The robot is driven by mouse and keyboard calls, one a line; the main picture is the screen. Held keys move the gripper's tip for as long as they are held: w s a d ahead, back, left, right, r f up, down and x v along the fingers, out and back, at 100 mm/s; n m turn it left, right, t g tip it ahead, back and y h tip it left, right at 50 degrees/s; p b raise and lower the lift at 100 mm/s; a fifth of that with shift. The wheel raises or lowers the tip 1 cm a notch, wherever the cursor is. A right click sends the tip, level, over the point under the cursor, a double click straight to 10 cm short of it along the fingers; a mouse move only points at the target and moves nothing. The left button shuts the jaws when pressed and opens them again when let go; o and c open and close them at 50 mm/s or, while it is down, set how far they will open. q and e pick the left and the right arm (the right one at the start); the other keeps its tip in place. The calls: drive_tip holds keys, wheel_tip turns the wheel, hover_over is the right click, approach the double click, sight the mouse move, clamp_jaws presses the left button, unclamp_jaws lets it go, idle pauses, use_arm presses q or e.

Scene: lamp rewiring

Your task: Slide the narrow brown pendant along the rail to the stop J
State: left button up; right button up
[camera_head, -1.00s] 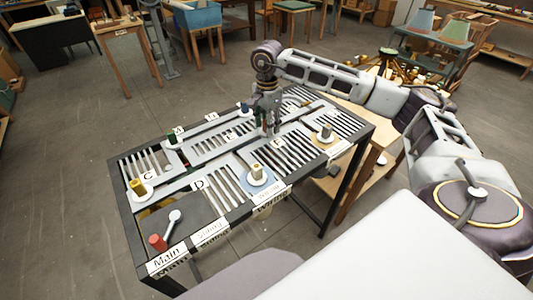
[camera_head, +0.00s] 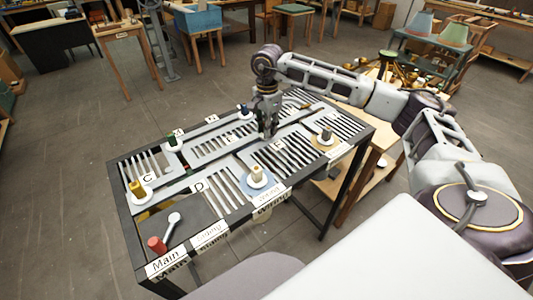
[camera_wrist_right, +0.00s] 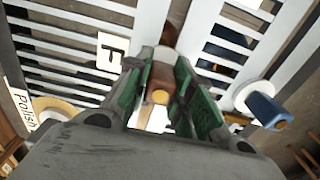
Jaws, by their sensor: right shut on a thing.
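My right gripper (camera_head: 267,130) is low over the slotted rail table (camera_head: 120,205), near its middle and beside the label F (camera_head: 278,143). In the right wrist view its green-padded fingers (camera_wrist_right: 160,90) are shut on a narrow brown piece (camera_wrist_right: 161,75) with a yellowish end, which looks like the brown pendant. In the head view the gripper hides this piece. The label F (camera_wrist_right: 111,52) is left of the fingers in the wrist view. I cannot make out a label J. My left gripper is not in view.
The blue one is right of the fingers in the wrist view (camera_wrist_right: 266,108). A red knob (camera_head: 157,243) is at the front left corner.

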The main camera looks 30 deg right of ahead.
drive_tip(key=shift+d, duration=0.1)
drive_tip(key=shift+w+d, duration=0.1)
drive_tip(key=shift+d, duration=0.35)
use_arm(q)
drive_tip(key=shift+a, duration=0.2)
use_arm(e)
drive_tip(key=shift+w+d, duration=0.25)
drive_tip(key=shift+d, duration=3.25)
drive_tip(key=shift+w+d, duration=0.3)
drive_tip(key=shift+d, duration=3.15)
drive_tip(key=shift+w+d, duration=0.25)
drive_tip(key=shift+d, duration=3.25)
